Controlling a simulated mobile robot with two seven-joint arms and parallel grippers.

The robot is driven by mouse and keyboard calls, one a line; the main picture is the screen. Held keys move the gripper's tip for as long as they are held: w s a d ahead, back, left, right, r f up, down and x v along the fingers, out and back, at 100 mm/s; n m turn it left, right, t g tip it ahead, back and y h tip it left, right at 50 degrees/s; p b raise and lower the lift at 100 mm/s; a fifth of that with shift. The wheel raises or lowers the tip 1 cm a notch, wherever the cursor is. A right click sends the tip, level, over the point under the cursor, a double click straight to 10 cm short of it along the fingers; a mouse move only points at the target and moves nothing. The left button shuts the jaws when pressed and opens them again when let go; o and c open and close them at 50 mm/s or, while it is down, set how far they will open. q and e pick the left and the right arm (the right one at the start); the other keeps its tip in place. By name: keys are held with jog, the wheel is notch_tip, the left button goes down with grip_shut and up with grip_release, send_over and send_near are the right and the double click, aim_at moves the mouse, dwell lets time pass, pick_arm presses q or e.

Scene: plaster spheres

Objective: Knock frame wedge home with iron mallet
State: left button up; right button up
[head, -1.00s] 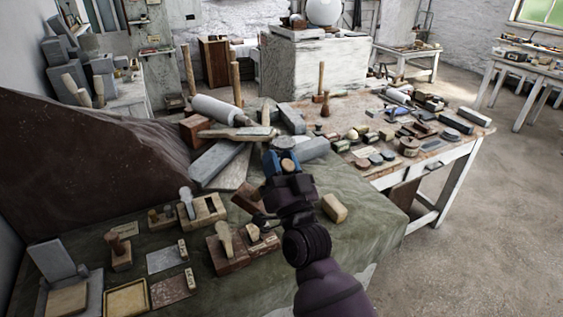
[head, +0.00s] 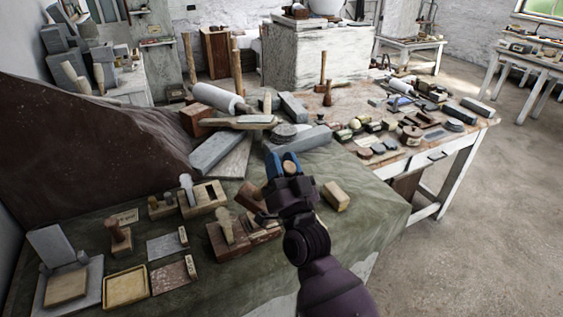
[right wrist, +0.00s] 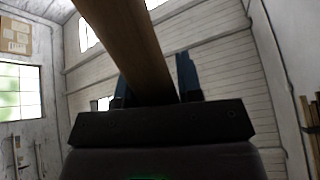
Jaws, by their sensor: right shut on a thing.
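My right gripper (head: 287,163) is above the green-covered table, with its blue fingers shut on a wooden handle (head: 289,168) seen nearly end-on. In the right wrist view the handle (right wrist: 128,45) passes between the fingers and runs out of the top of the picture. I take it for the mallet's handle; the mallet's head does not show clearly in either view. A brown wooden block (head: 217,244) with a pale upright peg (head: 224,224) stands left of the gripper, apart from it. I cannot tell whether this peg is the frame wedge. My left gripper is not in view.
A loose wooden block (head: 335,196) lies right of my gripper. A stack of grey discs (head: 284,133) and a long grey block (head: 217,152) lie behind it. Small tools and stones crowd the right table (head: 476,125). The green cover (head: 370,205) is bare at the right.

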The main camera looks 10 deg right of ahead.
jog(key=shift+r, duration=0.15)
jog(key=shift+f, duration=0.2)
notch_tip(320, 180, down, 2)
jog(key=shift+f+b, duration=0.15)
jog(key=shift+b, duration=0.85)
jog(key=shift+f, duration=0.2)
jog(key=shift+r+p, duration=0.6)
jog(key=shift+r, duration=0.1)
notch_tip(320, 180, up, 2)
jog(key=shift+r+p, duration=0.1)
jog(key=shift+p, duration=1.05)
jog(key=shift+a, duration=0.1)
